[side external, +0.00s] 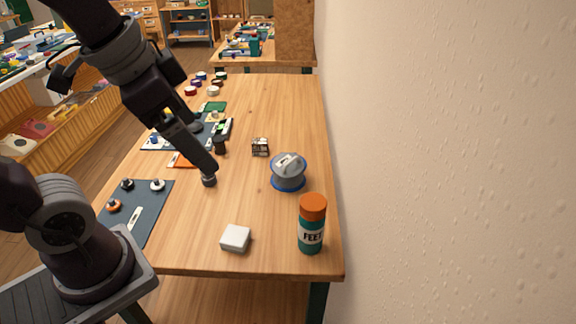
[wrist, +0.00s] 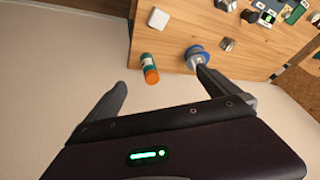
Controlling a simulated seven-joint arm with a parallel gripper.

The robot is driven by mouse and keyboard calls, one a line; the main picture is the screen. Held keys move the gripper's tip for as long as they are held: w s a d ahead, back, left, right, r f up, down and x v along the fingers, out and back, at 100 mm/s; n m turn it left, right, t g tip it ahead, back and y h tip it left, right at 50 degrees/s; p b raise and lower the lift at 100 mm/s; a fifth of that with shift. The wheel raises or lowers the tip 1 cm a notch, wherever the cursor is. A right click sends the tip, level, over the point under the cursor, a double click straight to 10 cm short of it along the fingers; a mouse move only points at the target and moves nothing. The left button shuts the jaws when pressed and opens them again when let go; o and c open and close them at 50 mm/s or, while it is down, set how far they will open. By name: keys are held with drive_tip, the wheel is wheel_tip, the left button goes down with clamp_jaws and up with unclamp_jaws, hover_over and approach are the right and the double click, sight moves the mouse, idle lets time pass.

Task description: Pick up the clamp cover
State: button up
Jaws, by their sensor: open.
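No part is plainly marked as the clamp cover, so I cannot tell for certain which it is. A light grey, raised piece (side external: 288,161) sits on top of a round grey and blue spool-like thing (side external: 288,181) at the right of the table; the spool also shows in the wrist view (wrist: 196,58), partly behind a finger. A small white block (side external: 235,238) lies near the front edge and shows at the top of the wrist view (wrist: 158,18). My gripper (wrist: 162,78) is open and empty, above the table and apart from these things.
A teal bottle with an orange cap (side external: 311,225) stands at the front right, near the wall (side external: 440,160). A small metal piece (side external: 260,147) lies behind the spool. A dark mat (side external: 150,200) holds small parts at left. The table's middle is mostly clear.

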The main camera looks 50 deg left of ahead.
drive_tip(key=w+a+f+m+g, duration=0.1)
drive_tip(key=w+a+f+m, duration=0.15)
drive_tip(key=w+m, duration=0.65)
drive_tip(key=m+g, duration=0.2)
drive_tip(key=m, duration=0.6)
approach(288, 160)
drive_tip(key=shift+s+d+f+h, duration=0.25)
drive_tip(key=shift+s+f+h, duration=0.15)
drive_tip(key=shift+s+f, duration=0.25)
drive_tip(key=shift+m, duration=0.4)
drive_tip(key=f, duration=0.2)
drive_tip(key=w+f, duration=0.1)
drive_tip(key=f, duration=0.2)
drive_tip(key=w+f, duration=0.1)
drive_tip(key=f, duration=0.1)
drive_tip(key=shift+d+f, duration=0.1)
drive_tip(key=shift+f, duration=0.3)
drive_tip(key=shift+c, duration=0.4)
drive_tip(key=shift+r, duration=0.15)
drive_tip(key=c, duration=1.4)
